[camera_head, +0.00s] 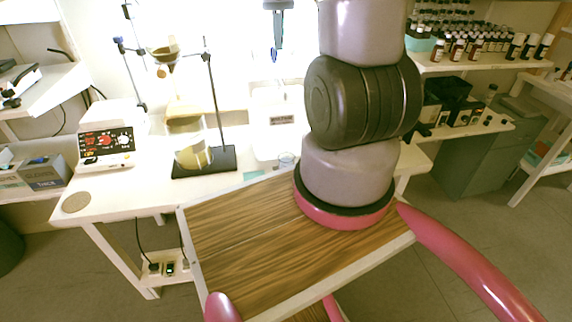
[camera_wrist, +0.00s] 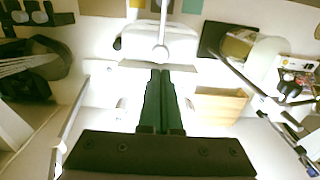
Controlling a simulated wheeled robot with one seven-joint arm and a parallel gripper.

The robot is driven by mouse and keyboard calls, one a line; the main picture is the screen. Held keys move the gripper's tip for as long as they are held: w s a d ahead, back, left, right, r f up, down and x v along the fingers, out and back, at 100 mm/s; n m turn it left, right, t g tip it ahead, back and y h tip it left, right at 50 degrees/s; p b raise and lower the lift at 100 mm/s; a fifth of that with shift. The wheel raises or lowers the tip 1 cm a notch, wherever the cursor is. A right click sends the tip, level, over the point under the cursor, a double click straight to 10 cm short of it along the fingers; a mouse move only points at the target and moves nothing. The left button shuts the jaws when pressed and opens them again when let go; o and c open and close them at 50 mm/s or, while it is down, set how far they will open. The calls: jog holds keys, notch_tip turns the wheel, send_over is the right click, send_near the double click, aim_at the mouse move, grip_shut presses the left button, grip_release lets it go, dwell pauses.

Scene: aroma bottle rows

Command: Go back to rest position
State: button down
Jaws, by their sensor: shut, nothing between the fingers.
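My gripper (camera_head: 278,45) shows at the top centre of the head view, pointing down in front of a bright white area above the back bench. In the wrist view its two dark green fingers (camera_wrist: 162,72) lie side by side, closed together with nothing between them. The wrist view is inverted relative to the head view. My arm's thick grey and black links rise from the pink ring on the wood-grain top, right of centre, and hide part of the bench behind them.
The beaker also shows in the wrist view (camera_wrist: 240,45). Small bottles (camera_head: 457,48) fill a shelf at right. The wood-grain top (camera_head: 250,240) is otherwise bare.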

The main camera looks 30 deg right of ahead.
dwell(0.4)
jog(key=s+a+r+t+y, duration=0.1)
jog(key=s+a+r+t, duration=0.2)
jog(key=s+a+r, duration=0.3)
jog(key=s+a+r+m+t+y, duration=0.1)
jog(key=s+a+r+t, duration=0.3)
jog(key=s+a+r, duration=0.3)
jog(key=s+r, duration=0.5)
jog(key=s, duration=0.1)
jog(key=shift+s+a, duration=0.2)
jog(key=shift+s, duration=0.1)
